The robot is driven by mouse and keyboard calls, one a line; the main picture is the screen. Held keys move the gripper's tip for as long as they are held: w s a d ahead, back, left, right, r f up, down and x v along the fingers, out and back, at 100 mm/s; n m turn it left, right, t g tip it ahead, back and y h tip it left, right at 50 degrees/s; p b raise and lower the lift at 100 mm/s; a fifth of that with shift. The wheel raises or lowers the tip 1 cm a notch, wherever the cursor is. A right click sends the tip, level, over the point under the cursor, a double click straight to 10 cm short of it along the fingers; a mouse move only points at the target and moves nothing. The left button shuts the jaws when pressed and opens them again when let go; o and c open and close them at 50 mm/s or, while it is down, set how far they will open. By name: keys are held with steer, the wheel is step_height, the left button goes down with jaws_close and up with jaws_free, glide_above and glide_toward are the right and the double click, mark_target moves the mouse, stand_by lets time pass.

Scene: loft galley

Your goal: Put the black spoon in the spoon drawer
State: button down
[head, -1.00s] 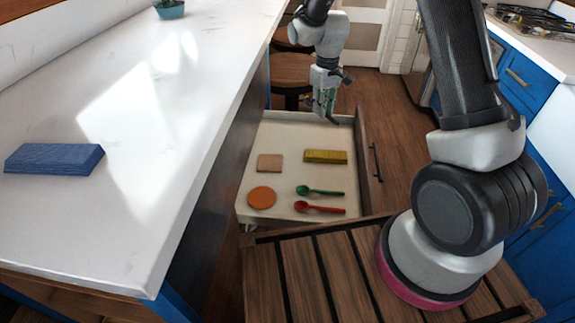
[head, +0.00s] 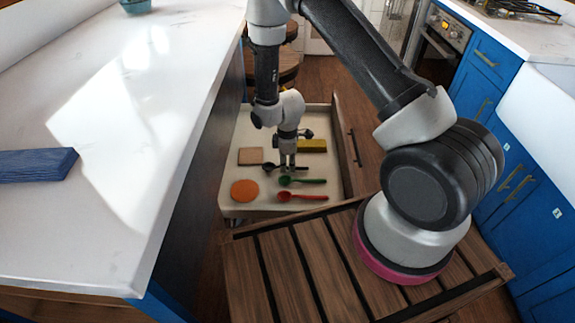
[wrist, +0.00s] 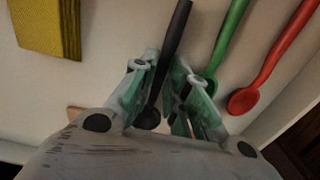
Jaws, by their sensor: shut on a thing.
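The black spoon (head: 297,168) is in the open drawer (head: 229,177), between the wooden square and the green spoon (head: 302,181). In the wrist view the black spoon (wrist: 176,38) runs between the fingers of my gripper (wrist: 166,92), with its dark bowl near their base. My gripper (head: 287,167) is shut on the black spoon, down at the drawer floor. Whether the spoon touches the floor I cannot tell. A red spoon (head: 302,197) lies in front of the green one.
The drawer also holds an orange disc (head: 245,190), a wooden square (head: 250,156) and a yellow block (head: 313,146). A slatted wooden top (head: 275,265) is in front. A white counter (head: 100,230) with a blue block (head: 36,164) stands left.

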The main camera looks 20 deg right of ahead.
steer(key=shift+f, duration=0.35)
steer(key=shift+f, duration=0.1)
steer(key=c, duration=1.6)
jaws_free()
steer(key=shift+c, duration=0.2)
